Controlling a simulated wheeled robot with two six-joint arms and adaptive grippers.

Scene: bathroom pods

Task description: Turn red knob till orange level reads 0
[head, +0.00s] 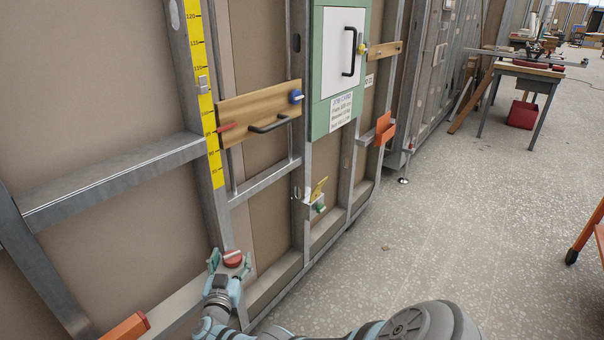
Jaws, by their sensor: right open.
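The red knob (232,257) sits low on the wall frame, at the foot of a metal stud. My right gripper (229,263) is open, with one finger on each side of the red knob; I cannot tell whether the fingers touch it. An orange bar-like thing (125,327) lies at the lower left, partly cut off by the picture edge. No reading shows on it, and I cannot tell if it is the orange level. My left gripper is out of view.
A wooden board (258,108) carries a black handle and a blue knob (296,96). A green-framed white door (342,50) and an orange holder (384,129) are farther along the wall. A workbench (528,75) stands at the back right. The floor beside the wall is mostly clear.

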